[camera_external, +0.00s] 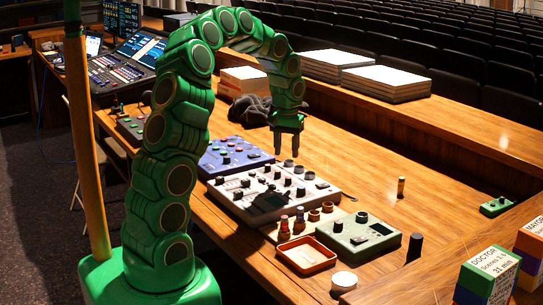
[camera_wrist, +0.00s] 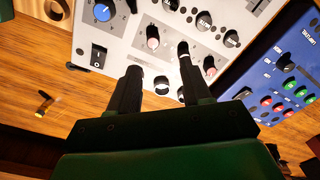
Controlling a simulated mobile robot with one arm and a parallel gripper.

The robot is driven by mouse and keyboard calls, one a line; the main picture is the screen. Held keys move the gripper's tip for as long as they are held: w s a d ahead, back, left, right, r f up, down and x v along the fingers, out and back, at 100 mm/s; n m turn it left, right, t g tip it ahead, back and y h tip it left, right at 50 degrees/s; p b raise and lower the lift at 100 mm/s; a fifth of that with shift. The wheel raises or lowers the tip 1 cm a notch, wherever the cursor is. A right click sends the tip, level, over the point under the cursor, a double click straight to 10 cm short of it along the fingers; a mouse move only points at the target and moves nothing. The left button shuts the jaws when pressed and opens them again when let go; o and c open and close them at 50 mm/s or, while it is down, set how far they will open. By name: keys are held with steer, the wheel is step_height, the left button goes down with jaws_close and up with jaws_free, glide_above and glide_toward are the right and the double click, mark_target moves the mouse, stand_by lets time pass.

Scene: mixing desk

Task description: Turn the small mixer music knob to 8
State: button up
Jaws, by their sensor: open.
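A light grey mixer (camera_external: 275,193) with several knobs lies on the wooden desk. In the wrist view its white panel (camera_wrist: 128,45) shows a blue knob (camera_wrist: 102,12), a rocker switch (camera_wrist: 98,53) and several black-and-white knobs. I cannot read which knob is the music knob, nor its setting. My gripper (camera_external: 286,152) points down above the far side of this mixer, open and empty. In the wrist view my gripper (camera_wrist: 158,59) has its two dark fingers apart, with a white-topped knob (camera_wrist: 161,84) seen between them. The fingers partly hide the panel.
A blue panel (camera_external: 230,155) with red and green knobs lies beside the mixer. An orange tray (camera_external: 306,254), a grey-green box (camera_external: 362,237) and a white cylinder (camera_external: 344,281) stand nearer. A small brass cylinder (camera_external: 401,187) stands right on otherwise fairly clear desk.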

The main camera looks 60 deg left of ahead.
mark_target(288, 178)
steer(key=shift+w+d+f, duration=0.15)
steer(key=shift+d+f, duration=0.35)
steer(key=shift+f, duration=3.8)
jaws_close()
